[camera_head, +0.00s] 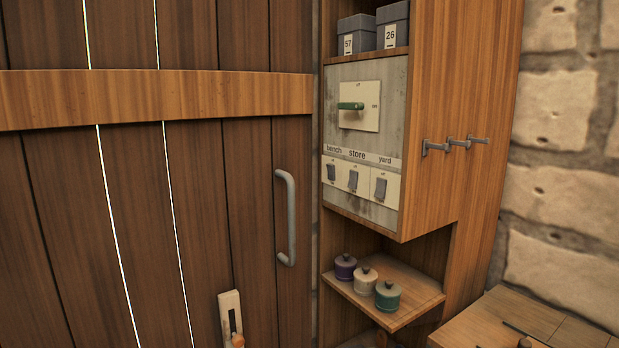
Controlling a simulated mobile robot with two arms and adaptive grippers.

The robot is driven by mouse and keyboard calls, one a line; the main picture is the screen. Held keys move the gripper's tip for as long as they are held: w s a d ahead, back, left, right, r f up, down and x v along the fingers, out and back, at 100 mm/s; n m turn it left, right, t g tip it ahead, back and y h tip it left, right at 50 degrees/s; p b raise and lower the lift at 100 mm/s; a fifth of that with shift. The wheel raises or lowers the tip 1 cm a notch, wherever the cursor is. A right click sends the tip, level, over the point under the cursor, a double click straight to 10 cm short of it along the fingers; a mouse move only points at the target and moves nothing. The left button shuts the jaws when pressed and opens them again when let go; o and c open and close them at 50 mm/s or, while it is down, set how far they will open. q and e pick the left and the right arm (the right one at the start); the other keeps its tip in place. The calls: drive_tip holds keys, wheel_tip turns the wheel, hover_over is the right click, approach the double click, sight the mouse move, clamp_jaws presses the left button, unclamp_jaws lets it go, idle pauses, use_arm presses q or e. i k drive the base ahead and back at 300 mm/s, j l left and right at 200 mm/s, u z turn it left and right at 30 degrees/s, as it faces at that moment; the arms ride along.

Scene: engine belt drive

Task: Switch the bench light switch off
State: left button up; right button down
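The bench light switch (331,172) is a small dark grey rocker on a pale plate, under the printed label "bench". It is the leftmost of three rockers on the grey panel (392,135). The store switch (353,180) is in the middle and the yard switch (381,188) is on the right. The rockers are too small to tell which way each is tipped. Neither of my grippers is in view, and nothing covers the switches.
A green-handled lever (350,106) sits on a plate above the switches. Three lidded jars (366,281) stand on the shelf below. A wooden door (150,200) with a metal handle (286,218) is at left.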

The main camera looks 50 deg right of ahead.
sight(330, 168)
drive_tip(key=z, duration=1.6)
